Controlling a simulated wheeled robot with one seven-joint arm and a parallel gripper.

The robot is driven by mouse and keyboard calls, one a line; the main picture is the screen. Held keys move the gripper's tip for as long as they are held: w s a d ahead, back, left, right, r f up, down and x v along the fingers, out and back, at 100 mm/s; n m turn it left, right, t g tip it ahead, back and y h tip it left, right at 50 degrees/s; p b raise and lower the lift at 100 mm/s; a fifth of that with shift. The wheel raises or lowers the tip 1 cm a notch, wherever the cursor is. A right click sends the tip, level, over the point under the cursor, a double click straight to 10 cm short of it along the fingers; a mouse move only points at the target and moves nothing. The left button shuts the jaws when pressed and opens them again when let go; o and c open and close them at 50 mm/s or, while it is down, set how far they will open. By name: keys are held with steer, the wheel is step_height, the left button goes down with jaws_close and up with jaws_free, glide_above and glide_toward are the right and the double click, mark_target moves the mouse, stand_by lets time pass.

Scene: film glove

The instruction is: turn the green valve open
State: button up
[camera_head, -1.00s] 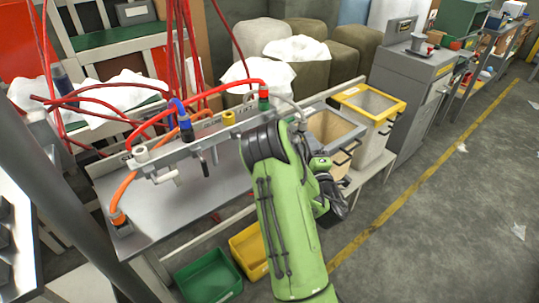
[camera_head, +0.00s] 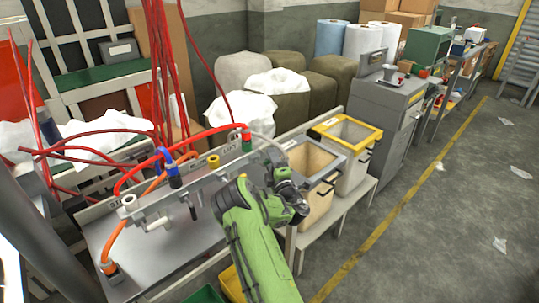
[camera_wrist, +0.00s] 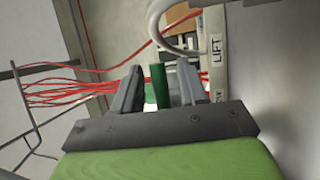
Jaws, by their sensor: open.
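A small green cylinder-shaped fitting (camera_head: 246,141), which looks like the green valve, stands at the right end of the metal rail (camera_head: 206,171), where a red hose ends. In the wrist view a green cylinder (camera_wrist: 159,84) shows upright between and beyond the two grey fingers. I cannot tell its turned position. My gripper (camera_wrist: 160,70) is open, with a finger on each side of the cylinder in the picture; I see no clear contact. In the head view my green arm reaches up to the right end of the rail, and its fingertips are hard to make out.
A rail label (camera_wrist: 216,50) reads "LIFT". A pale hose (camera_wrist: 160,35) curves close beside my fingers, and red hoses (camera_wrist: 62,92) spread at left. Blue (camera_head: 172,172) and yellow (camera_head: 213,160) fittings sit along the rail.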

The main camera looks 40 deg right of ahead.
steer(key=shift+x, duration=0.9)
jaws_close()
